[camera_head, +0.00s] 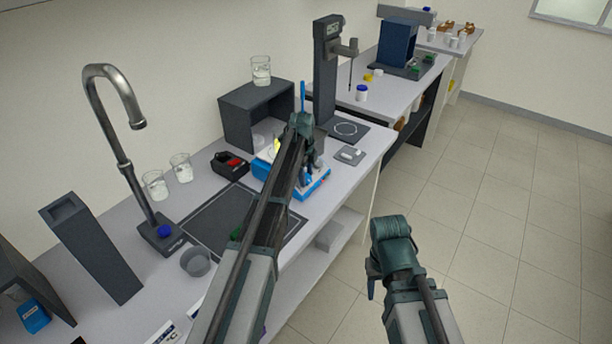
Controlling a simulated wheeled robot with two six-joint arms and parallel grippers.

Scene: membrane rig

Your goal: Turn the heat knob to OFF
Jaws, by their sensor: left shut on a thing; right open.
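A blue hotplate unit (319,187) stands on the bench in the middle, partly hidden behind my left arm. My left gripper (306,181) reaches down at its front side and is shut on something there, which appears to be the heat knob. The knob itself is hidden by the fingers, so its setting cannot be read. My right gripper (372,281) is open and empty, out over the floor in front of the bench.
A black device with a red display (229,164) lies left of the hotplate. A tall dark stand (325,75) rises behind it. A faucet (126,100), glass beakers (181,167) and a grey bowl (195,262) are at left. The floor at right is clear.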

